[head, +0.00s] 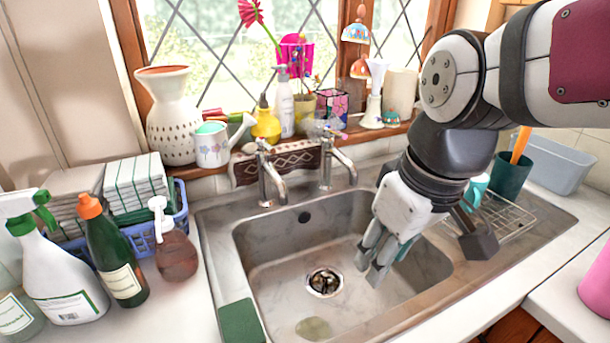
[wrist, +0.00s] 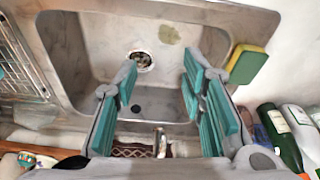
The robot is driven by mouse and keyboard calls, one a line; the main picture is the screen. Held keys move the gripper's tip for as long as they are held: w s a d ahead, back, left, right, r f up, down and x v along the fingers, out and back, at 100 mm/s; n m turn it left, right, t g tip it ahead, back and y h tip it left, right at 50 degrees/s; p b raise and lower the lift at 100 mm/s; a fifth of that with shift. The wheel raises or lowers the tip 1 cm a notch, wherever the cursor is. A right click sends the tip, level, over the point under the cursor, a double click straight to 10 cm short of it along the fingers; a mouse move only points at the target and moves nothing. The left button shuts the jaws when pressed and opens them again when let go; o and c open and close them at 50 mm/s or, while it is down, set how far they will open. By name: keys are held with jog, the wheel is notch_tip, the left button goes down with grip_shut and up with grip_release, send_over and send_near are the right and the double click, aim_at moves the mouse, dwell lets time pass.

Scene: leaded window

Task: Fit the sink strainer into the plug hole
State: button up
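The plug hole (head: 323,283) is in the floor of the metal sink (head: 290,250). It has a bright round rim, and dark and brownish shapes show inside it. It also shows in the wrist view (wrist: 143,61). I cannot tell whether those shapes are a strainer or the drain itself, and I make out no separate strainer. My gripper (head: 373,266) points down into the sink, right of the plug hole in the head view. In the wrist view its teal-padded fingers (wrist: 162,80) are wide apart with nothing between them.
A flat olive patch (head: 313,328) lies on the sink floor near the front. Two taps (head: 268,170) stand behind the basin. A green-and-yellow sponge (wrist: 246,63) sits at its edge. Bottles (head: 115,255) stand left; a wire rack (head: 500,218) stands right.

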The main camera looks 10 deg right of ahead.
jog(key=s+m, duration=0.3)
jog(key=s, duration=0.3)
jog(key=shift+s+d+m+t+h, duration=0.3)
jog(key=shift+s, duration=0.05)
jog(key=shift+r, duration=0.15)
jog(key=shift+t, duration=0.5)
notch_tip(320, 180, up, 5)
jog(key=p, duration=0.4)
